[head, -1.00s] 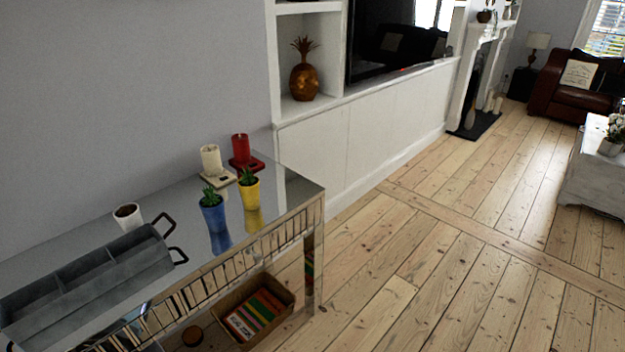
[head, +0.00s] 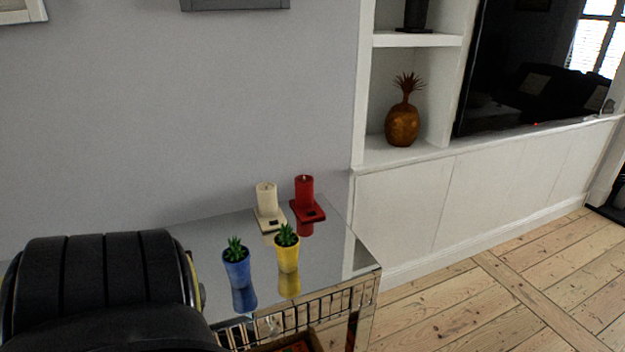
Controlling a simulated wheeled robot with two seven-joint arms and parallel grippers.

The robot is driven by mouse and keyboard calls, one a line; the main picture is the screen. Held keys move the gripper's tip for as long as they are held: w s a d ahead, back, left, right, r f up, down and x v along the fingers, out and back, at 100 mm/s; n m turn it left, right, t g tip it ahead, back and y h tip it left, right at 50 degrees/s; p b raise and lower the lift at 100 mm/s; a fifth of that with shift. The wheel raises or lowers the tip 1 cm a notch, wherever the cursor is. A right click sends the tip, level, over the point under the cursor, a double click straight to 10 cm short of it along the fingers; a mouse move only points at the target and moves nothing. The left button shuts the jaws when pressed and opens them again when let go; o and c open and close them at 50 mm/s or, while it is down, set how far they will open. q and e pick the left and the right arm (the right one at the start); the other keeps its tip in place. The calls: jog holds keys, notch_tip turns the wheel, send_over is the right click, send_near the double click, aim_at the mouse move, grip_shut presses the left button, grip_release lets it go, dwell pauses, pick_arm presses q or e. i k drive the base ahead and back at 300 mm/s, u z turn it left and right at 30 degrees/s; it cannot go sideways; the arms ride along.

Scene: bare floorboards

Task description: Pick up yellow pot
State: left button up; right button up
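The yellow pot (head: 287,258) holds a small green plant and stands upright on the mirrored console table (head: 330,262), near its front edge. A blue pot (head: 236,269) with a similar plant stands just to its left. Both pots reflect in the table top. A large black part of my own arm fills the lower left of the head view, left of the pots and apart from them. It hides the left part of the table. Neither of my grippers shows in the head view.
Behind the pots stand a cream candle (head: 266,198) and a red candle (head: 304,191) on small bases. A white shelf unit with a pineapple ornament (head: 403,114) adjoins the table's right end. Floorboards at the lower right are clear.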

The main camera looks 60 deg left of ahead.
aim_at(286, 243)
jog(key=u, duration=0.7)
jog(key=i, duration=0.9)
jog(key=u, duration=0.9)
